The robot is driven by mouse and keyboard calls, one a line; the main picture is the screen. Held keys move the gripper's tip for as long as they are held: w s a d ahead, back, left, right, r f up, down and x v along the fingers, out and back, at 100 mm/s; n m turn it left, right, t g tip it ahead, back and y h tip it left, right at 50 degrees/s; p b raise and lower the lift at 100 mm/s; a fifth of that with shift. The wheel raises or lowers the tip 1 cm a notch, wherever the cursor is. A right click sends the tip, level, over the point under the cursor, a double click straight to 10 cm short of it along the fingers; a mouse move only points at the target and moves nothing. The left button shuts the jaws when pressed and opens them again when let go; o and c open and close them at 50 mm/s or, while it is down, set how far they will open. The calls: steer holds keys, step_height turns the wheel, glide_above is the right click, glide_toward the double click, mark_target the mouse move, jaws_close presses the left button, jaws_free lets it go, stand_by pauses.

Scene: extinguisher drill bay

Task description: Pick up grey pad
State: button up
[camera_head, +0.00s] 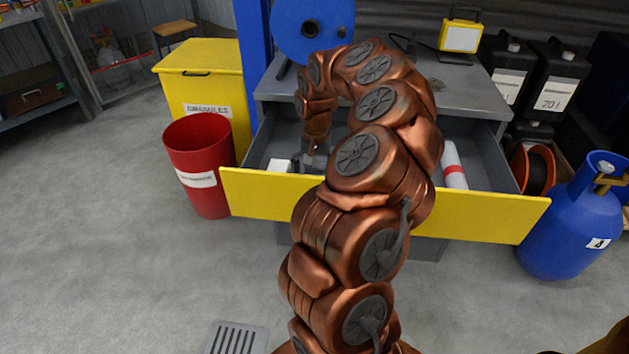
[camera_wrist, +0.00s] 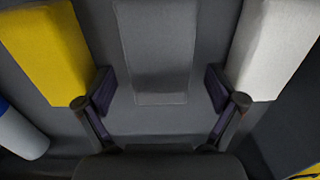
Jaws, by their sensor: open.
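The grey pad (camera_wrist: 157,45) is a dark grey block on the drawer floor, in the upper middle of the wrist view. My gripper (camera_wrist: 160,88) is open, with one finger on each side of the pad's near end. Nothing is held. In the head view my gripper (camera_head: 314,158) reaches down into the open drawer, and my arm hides much of the inside. I cannot make out the pad there.
In the wrist view a yellow block (camera_wrist: 48,50) lies close to the left finger and a white block (camera_wrist: 275,45) close to the right one. The drawer's yellow front (camera_head: 480,213) stands near the gripper. A white roll with a red band (camera_head: 453,166) lies at right.

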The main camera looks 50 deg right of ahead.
mark_target(315, 170)
steer(key=shift+f, duration=0.35)
steer(key=c, duration=1.2)
steer(key=shift+c, duration=0.2)
step_height(315, 170, up, 10)
steer(key=shift+r+p, duration=0.1)
steer(key=shift+p, duration=0.5)
